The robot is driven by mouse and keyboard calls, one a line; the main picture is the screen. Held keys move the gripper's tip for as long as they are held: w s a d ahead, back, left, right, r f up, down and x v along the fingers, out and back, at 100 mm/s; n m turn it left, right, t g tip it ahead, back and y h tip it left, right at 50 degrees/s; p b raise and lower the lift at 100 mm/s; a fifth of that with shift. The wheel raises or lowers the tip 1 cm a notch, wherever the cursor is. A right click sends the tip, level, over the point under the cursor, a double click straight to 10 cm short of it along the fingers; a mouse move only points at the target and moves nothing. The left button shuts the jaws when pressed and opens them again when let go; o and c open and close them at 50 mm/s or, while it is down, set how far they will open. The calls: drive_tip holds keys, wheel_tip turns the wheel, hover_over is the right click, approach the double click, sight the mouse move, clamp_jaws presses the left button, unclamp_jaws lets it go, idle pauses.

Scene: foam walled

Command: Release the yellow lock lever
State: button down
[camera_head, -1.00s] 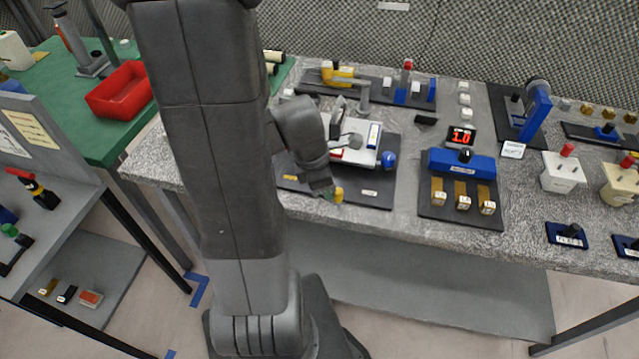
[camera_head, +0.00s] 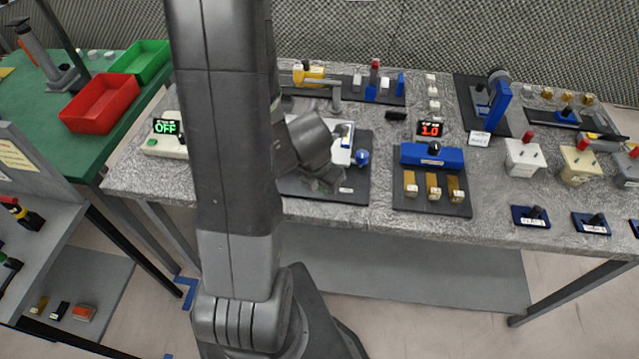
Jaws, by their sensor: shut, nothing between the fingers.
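My gripper (camera_head: 328,180) is shut and empty, low over the front part of a black base plate (camera_head: 352,191), partly hidden by my own wrist. On that plate stands a white fixture (camera_head: 342,152) with a blue round knob (camera_head: 362,157) at its right side. My arm covers the left part of the fixture. No yellow lever shows on this plate now; the area around my fingers is hidden. A yellow handle-like part (camera_head: 312,75) stands on another black plate at the back of the bench. I cannot tell whether the gripper touches anything.
A blue block with three brass pieces (camera_head: 432,155) stands to the right, near a red display (camera_head: 431,129). A box with a green "OFF" display (camera_head: 166,127) is left of my arm. Red (camera_head: 101,104) and green (camera_head: 143,61) bins sit on the green table.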

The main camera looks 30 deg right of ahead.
drive_tip(key=shift+w+d, duration=0.1)
drive_tip(key=shift+d, duration=0.15)
idle(0.6)
